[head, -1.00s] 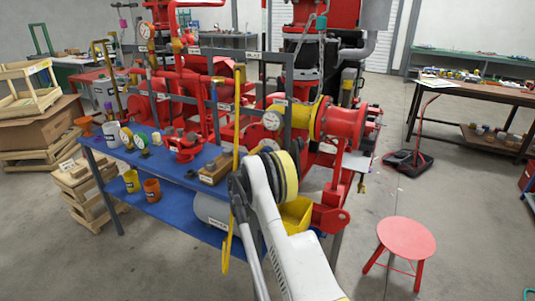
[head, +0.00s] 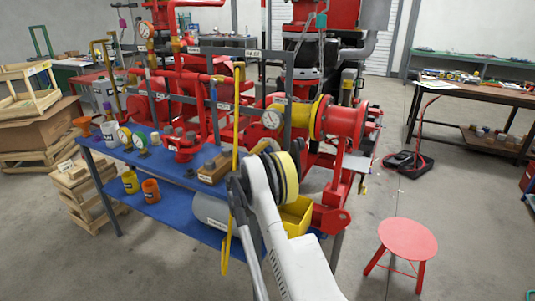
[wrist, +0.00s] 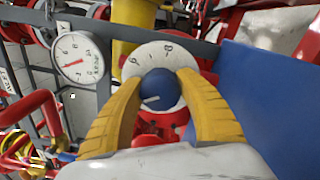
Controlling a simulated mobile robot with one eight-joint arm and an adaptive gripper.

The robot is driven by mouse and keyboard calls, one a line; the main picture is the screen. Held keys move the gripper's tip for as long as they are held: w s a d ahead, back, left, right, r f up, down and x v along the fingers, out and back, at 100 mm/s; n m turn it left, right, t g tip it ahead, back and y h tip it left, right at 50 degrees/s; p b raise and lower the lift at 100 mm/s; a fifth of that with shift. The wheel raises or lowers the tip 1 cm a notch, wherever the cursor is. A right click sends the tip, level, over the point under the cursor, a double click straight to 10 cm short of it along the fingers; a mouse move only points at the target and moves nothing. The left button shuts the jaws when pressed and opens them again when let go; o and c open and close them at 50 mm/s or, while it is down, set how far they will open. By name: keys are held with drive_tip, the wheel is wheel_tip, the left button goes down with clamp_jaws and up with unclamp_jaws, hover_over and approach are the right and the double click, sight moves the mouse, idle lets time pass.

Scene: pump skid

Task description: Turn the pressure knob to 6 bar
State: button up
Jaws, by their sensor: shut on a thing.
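The pressure knob (wrist: 160,90) is a round blue knob with a white pointer line, in the middle of the wrist view. A white dial plate (wrist: 149,60) with black marks and figures shows behind it. The pointer line aims to the left and slightly down in that view, away from the figures I can see. My gripper (wrist: 161,92) has its two yellow fingers shut on the knob, one on each side. The lower part of the dial plate is hidden by the fingers and knob. In the head view my own arm hides the gripper and knob.
A round white gauge (wrist: 80,57) with a red needle is left of the knob; a gauge also shows in the head view (head: 271,119). A blue panel (wrist: 265,95) is close on the right. A red stool (head: 407,239) stands on the floor at right.

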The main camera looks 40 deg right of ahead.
drive_tip(key=m, duration=0.6)
drive_tip(key=shift+m+b, duration=0.3)
drive_tip(key=shift+b, duration=0.05)
drive_tip(key=m, duration=0.5)
drive_tip(key=shift+f+m+g, duration=0.1)
drive_tip(key=shift+m+g, duration=0.2)
drive_tip(key=shift+m, duration=0.1)
drive_tip(key=o, duration=1.2)
drive_tip(key=v, duration=1.2)
drive_tip(key=shift+s+f, duration=0.1)
